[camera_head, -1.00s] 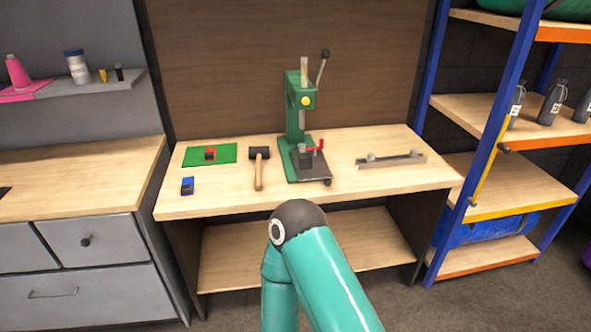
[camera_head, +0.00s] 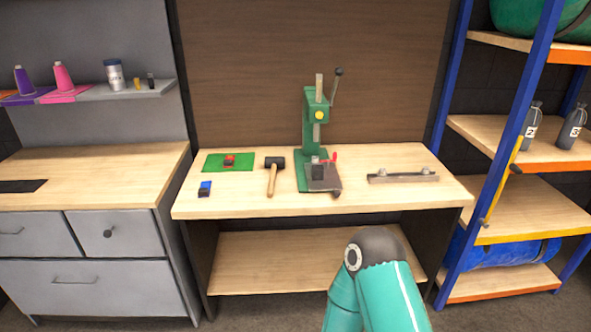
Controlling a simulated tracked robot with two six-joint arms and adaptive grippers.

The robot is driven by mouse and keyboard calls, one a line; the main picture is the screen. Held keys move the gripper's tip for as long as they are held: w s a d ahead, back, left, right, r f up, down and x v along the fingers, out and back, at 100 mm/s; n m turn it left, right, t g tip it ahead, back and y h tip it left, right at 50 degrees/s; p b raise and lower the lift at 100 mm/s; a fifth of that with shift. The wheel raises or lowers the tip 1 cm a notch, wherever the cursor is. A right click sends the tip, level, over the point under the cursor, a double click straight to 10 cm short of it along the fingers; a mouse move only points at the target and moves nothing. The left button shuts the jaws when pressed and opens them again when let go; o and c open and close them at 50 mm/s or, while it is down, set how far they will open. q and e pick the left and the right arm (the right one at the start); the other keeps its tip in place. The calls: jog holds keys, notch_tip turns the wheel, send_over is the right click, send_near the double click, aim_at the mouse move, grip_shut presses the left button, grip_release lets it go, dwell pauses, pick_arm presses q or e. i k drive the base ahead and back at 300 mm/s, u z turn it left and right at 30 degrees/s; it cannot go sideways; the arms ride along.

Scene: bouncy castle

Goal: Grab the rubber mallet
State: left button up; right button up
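The rubber mallet (camera_head: 272,175) lies on the wooden workbench (camera_head: 240,207), left of the green press. Its dark head points to the back and its light wooden handle points to the front. Nothing touches it. A teal arm link of mine with a dark joint shows at the lower right, in front of the bench. Neither of my grippers is in the picture.
A green hand press (camera_head: 313,130) stands on the bench. A green mat (camera_head: 228,162) with a red item, a blue block (camera_head: 205,188) and a metal bar (camera_head: 403,176) lie around it. Grey drawers (camera_head: 90,245) stand left, a blue-framed shelf (camera_head: 504,120) right.

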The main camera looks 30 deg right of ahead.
aim_at(273, 164)
jog(key=z, duration=0.05)
jog(key=i, duration=1)
